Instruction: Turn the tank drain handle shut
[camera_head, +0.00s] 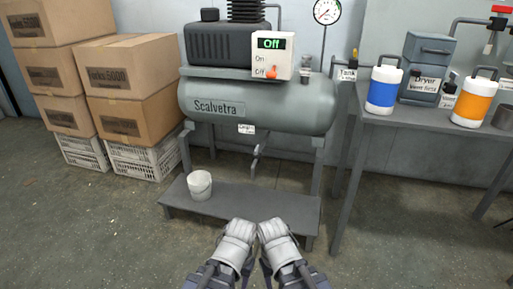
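The grey compressor tank (305,112), lettered "Scalvetra", stands on legs in the middle of the head view. A small white label (246,128), which seems to read "Drain", is on its lower front. Just right of it, a thin grey drain pipe with a small handle (258,151) hangs under the tank. The handle is too small to tell its setting. My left gripper (239,226) and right gripper (271,226) are side by side at the bottom centre, below and in front of the drain, apart from it. Their fingertips are not clear enough to show open or shut.
A low grey shelf (235,208) lies under the tank, with a white bucket (200,185) on its left part. Cardboard boxes (125,75) on crates are stacked left. A grey table (420,120) with blue and orange canisters stands right. A switch box (272,56) shows "Off".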

